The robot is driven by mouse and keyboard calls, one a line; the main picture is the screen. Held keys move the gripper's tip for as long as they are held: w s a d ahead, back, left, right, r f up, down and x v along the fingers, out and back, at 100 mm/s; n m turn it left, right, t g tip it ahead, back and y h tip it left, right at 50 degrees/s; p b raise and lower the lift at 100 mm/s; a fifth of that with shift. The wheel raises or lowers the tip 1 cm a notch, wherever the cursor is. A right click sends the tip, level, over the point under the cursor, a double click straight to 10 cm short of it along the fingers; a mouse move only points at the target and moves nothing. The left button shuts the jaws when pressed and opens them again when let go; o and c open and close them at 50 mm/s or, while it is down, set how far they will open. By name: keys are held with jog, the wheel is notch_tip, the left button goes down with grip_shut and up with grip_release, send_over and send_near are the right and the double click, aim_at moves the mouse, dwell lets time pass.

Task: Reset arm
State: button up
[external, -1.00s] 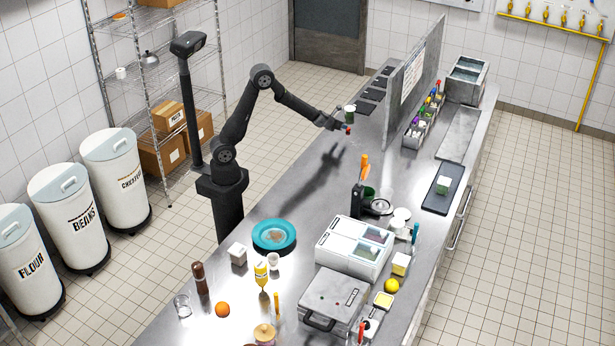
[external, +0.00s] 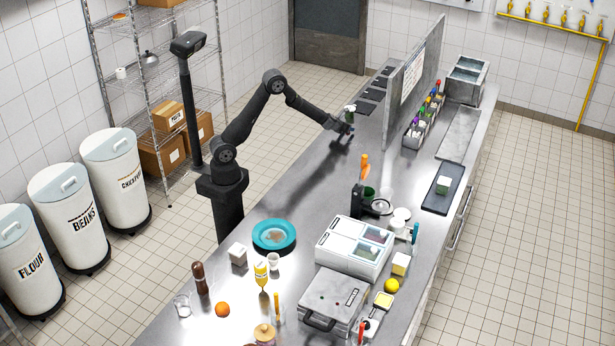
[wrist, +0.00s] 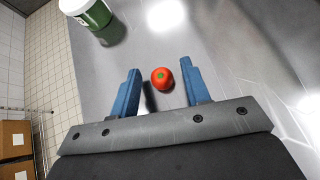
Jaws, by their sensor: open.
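My gripper (external: 349,132) is over the far part of the steel counter (external: 322,190) in the external view. In the wrist view its two blue fingers (wrist: 160,70) are spread apart. A red tomato with a green top (wrist: 162,78) shows between the fingers, with a gap on both sides. I cannot tell the height of the fingers above the counter. The tomato cannot be made out in the external view now.
A green and white container (wrist: 100,16) stands just beyond the left finger; it also shows behind my gripper in the external view (external: 350,109). A tall divider panel (external: 412,80) stands to the right. A blue plate (external: 274,236) and a white appliance (external: 353,247) are nearer the camera.

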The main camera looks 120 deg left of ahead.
notch_tip(320, 180, up, 5)
jog(key=shift+f, duration=0.2)
jog(key=w+d+r, duration=0.5)
jog(key=d+r, duration=0.6)
jog(key=r, duration=0.1)
jog(key=w+d+m+t+h, duration=0.1)
jog(key=w+d+m+t, duration=0.1)
jog(key=w+d, duration=0.5)
jog(key=w+d+m+t+h, duration=0.1)
jog(key=w+d, duration=0.7)
jog(key=d, duration=0.8)
jog(key=shift+d+f+m+t, duration=0.2)
jog(key=shift+m+t, duration=0.3)
jog(key=shift+m, duration=0.2)
